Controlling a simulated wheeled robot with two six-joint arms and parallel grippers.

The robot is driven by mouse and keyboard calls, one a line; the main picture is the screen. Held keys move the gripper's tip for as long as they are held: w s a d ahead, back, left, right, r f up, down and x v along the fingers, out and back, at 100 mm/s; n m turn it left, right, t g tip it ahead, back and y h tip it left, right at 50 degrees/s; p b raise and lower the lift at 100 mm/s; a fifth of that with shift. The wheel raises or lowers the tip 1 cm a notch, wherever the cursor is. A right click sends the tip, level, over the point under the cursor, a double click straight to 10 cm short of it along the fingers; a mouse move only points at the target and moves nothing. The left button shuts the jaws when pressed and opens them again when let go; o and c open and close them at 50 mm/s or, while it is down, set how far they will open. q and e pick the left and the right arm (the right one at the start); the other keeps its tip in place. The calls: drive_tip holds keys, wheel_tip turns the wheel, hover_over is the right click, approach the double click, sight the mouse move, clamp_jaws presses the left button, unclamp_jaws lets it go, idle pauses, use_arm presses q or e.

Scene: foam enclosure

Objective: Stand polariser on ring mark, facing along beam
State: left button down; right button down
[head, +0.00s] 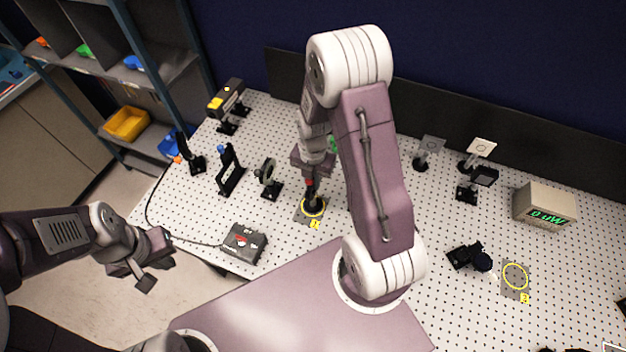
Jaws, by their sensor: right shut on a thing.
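My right gripper (311,184) points down at the middle of the pegboard table and is shut on a dark post-mounted piece, seemingly the polariser (312,198). Its foot is at the yellow ring mark (314,214) with a yellow tag in front. The piece looks upright. My gripper and arm hide its upper part, so its facing and whether it touches the table cannot be told. My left gripper (154,264) is open and empty off the table's front left edge. A second yellow ring mark (515,277) lies at the right.
Several post-mounted optics, including a blue-topped one (229,170) and a round one (268,178), stand left of the held piece. A yellow-and-black unit (226,97) stands behind. A control box (244,243), a dark toppled-looking mount (467,257) and a meter (545,207) occupy the table.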

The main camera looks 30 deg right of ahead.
drive_tip(key=shift+w+f, duration=0.1)
drive_tip(key=shift+f, duration=0.05)
drive_tip(key=c, duration=1.5)
unclamp_jaws()
drive_tip(key=shift+o, duration=0.2)
wheel_tip(320, 180, up, 12)
drive_tip(key=s+a+f+m, duration=0.1)
drive_tip(key=s+m, duration=0.2)
drive_tip(key=m, duration=0.5)
drive_tip(key=s+a+f+m, duration=0.1)
drive_tip(key=s+a+m, duration=0.1)
drive_tip(key=m, duration=0.7)
drive_tip(key=s+a+m+t, duration=0.1)
drive_tip(key=s+a+m, duration=0.1)
drive_tip(key=m, duration=0.7)
drive_tip(key=shift+s+f+b, duration=0.35)
drive_tip(key=shift+s+f, duration=0.05)
drive_tip(key=shift+s, duration=0.4)
